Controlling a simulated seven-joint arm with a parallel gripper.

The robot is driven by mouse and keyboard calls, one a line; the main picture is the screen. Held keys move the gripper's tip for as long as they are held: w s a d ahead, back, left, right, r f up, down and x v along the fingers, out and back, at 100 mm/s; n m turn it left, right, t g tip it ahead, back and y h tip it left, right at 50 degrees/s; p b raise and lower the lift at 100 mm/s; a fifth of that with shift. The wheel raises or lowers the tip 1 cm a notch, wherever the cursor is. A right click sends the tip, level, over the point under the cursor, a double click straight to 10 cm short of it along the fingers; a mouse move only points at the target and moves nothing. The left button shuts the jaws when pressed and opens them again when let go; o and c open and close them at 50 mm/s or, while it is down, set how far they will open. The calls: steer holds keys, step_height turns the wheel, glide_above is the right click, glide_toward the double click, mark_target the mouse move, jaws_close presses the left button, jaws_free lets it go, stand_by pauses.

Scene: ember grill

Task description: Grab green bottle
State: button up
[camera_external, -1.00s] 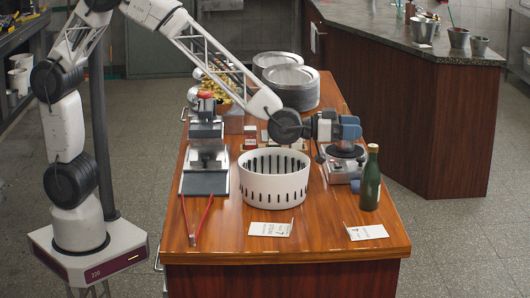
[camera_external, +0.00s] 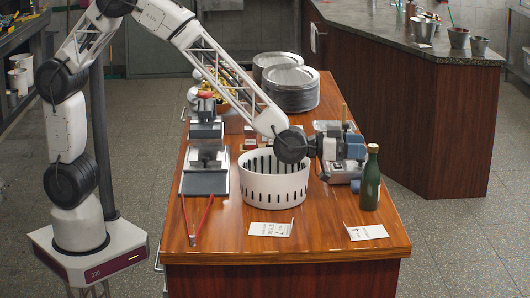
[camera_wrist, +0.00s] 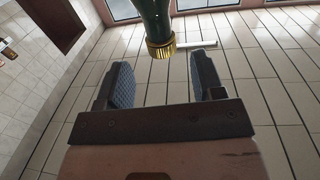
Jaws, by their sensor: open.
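The green bottle (camera_external: 370,182) stands upright at the right edge of the wooden table in the external view. It has a gold-coloured cap. My gripper (camera_external: 361,150) is just left of the bottle's upper part, pointing right. In the wrist view, my gripper (camera_wrist: 164,84) is open, its two dark padded fingers apart with nothing between them. The bottle's neck and gold cap (camera_wrist: 159,42) show at the top, just beyond the fingertips and roughly centred on the gap. The lower bottle is outside the wrist view.
A white slotted basket (camera_external: 275,187) stands left of the bottle. A scale-like device (camera_external: 341,170) sits beneath my gripper. Paper cards (camera_external: 367,233) lie at the front. Red-handled tongs (camera_external: 200,220) lie front left. Stacked plates (camera_external: 291,90) stand at the back.

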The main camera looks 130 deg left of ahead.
mark_target(371, 145)
steer(key=shift+w+a, duration=0.35)
steer(key=shift+w, duration=0.05)
steer(key=shift+w+a, duration=0.1)
steer(key=shift+x, duration=2.5)
steer(key=shift+a, duration=0.1)
jaws_close()
